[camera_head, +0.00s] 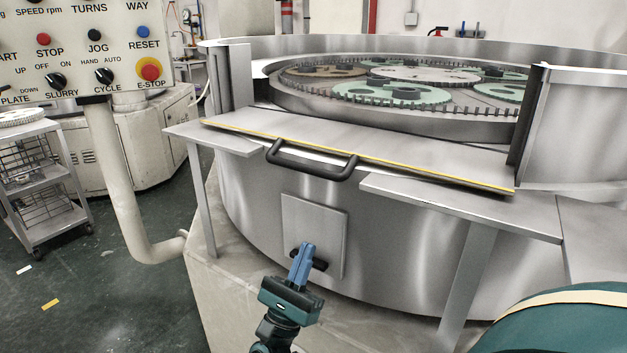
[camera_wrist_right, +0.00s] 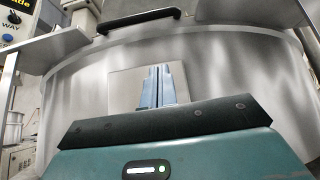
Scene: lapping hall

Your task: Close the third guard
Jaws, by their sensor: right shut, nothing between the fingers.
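The guard (camera_head: 360,150) is a flat steel panel with a yellow front edge, lying folded outward across the gap in the machine's rim. Its black bar handle (camera_head: 310,163) hangs at the front edge, and the handle also shows at the top of the right wrist view (camera_wrist_right: 138,20). My right gripper (camera_head: 302,253) is shut and empty, with blue fingers pointing up. In the head view it appears below the handle, in front of a small square hatch (camera_head: 328,222) on the drum; its fingers (camera_wrist_right: 155,75) overlap that hatch in the wrist view too. My left gripper is out of view.
Steel shelves (camera_head: 465,207) flank the guard on legs. A control panel (camera_head: 85,50) on a bent post stands at left, beside a wire-basket trolley (camera_head: 40,185). Geared carriers (camera_head: 400,91) lie inside the machine. A teal rounded shape (camera_head: 565,325) fills the lower right corner.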

